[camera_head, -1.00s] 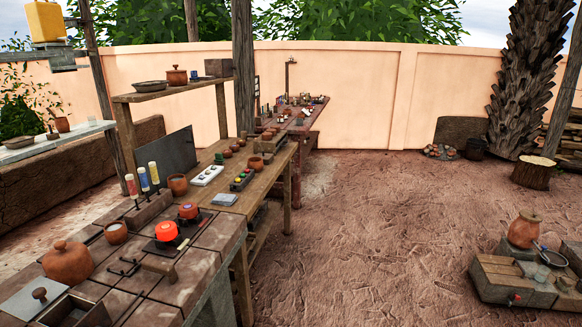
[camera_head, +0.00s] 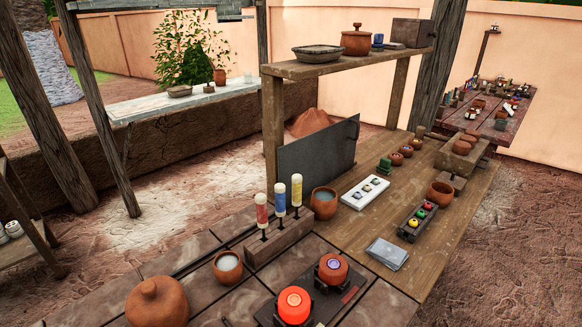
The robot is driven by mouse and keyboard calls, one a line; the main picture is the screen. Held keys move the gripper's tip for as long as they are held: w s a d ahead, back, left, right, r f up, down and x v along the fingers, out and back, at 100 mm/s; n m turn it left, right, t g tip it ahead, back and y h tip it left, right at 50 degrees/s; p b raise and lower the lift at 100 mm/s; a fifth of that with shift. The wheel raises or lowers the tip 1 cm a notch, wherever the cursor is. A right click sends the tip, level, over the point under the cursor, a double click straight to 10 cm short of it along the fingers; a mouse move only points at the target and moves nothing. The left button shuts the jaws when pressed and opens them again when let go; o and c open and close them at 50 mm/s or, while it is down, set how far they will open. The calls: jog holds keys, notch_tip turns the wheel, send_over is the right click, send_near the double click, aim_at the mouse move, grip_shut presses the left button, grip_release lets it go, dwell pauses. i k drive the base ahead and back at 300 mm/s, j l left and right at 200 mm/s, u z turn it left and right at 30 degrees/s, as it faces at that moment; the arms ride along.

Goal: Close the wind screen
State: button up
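A dark grey flat panel, which looks like the wind screen (camera_head: 318,152), stands upright along the left side of the wooden workbench. It sits beneath the raised shelf, and its near edge is by the shelf's near post. A small dark handle or rod (camera_head: 356,128) shows at its far edge. I cannot tell how it is hinged or slides. My gripper is not in view.
In front are a tiled bench (camera_head: 220,298) with a lidded clay pot (camera_head: 157,302), a glowing orange piece (camera_head: 293,304) and colored tubes in a rack (camera_head: 280,240). A white tray (camera_head: 364,192) and clay cup (camera_head: 324,204) stand near the panel.

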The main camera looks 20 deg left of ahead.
aim_at(323, 155)
jog(key=i+u, duration=0.15)
jog(key=u, duration=0.15)
jog(key=i+l+u, duration=0.1)
jog(key=u, duration=0.15)
jog(key=i+l, duration=0.55)
jog(key=l, duration=0.2)
jog(key=i+l+z, duration=0.1)
jog(key=i+l, duration=0.45)
jog(key=l, duration=0.2)
jog(key=i+l, duration=0.6)
jog(key=l, duration=0.1)
